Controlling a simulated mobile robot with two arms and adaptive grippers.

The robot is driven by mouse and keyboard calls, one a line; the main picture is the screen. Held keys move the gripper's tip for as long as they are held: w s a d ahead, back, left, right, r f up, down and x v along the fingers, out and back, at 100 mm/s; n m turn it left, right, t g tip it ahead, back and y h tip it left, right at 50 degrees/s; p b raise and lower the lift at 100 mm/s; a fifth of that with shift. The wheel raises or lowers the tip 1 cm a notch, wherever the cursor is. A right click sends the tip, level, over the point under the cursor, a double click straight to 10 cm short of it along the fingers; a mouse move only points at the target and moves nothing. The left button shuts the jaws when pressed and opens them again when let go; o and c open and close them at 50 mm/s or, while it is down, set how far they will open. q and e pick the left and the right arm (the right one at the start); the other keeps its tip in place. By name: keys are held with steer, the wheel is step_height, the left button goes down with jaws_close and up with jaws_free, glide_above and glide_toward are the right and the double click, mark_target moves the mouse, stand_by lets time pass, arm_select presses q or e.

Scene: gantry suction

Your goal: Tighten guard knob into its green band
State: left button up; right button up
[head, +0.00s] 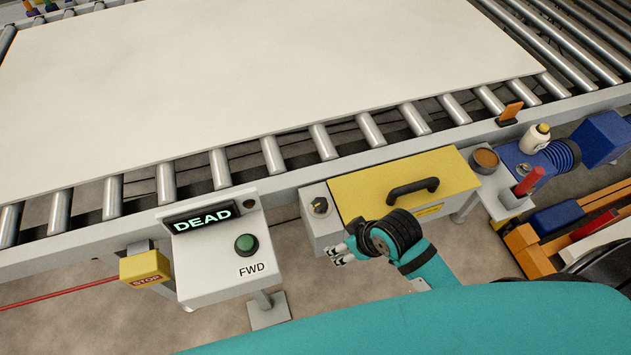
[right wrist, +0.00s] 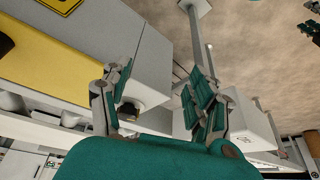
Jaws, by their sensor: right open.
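The guard knob (head: 320,206) is a small dark knob on the grey plate left of the yellow guard (head: 385,187), which has a black handle. No green band can be made out at this size. My right gripper (head: 338,254) is in front of the grey box under the guard, below the knob in the picture and apart from it. In the right wrist view its fingers (right wrist: 160,72) are spread and hold nothing. A pale block with a dark round part (right wrist: 128,109) shows partly behind the left finger; I cannot tell if it is the knob. My left gripper is not in view.
The control box (head: 222,268) with a DEAD display and green button stands left of my right gripper. A yellow STOP box (head: 145,267) hangs beside it. A roller conveyor carries a large pale sheet (head: 250,75) behind. A bottle (head: 535,138) and red-handled tool (head: 529,181) stand right.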

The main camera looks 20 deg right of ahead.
steer(key=w+a+r+n, duration=0.1)
steer(key=w+r+n+y, duration=0.1)
steer(key=w+r, duration=0.1)
steer(key=w+a+r+n, duration=0.1)
steer(key=w+r, duration=0.1)
steer(key=shift+w+a+r+n+y, duration=0.1)
steer(key=shift+a+r+n+y, duration=0.2)
steer(key=shift+n+y, duration=0.1)
step_height(320, 180, up, 3)
steer(key=w+n, duration=0.2)
steer(key=n, duration=0.1)
steer(key=n+g+p, duration=0.1)
steer(key=n+g, duration=0.2)
glide_toward(322, 203)
steer(key=p+x, duration=0.2)
steer(key=x, duration=0.7)
steer(key=shift+c, duration=0.4)
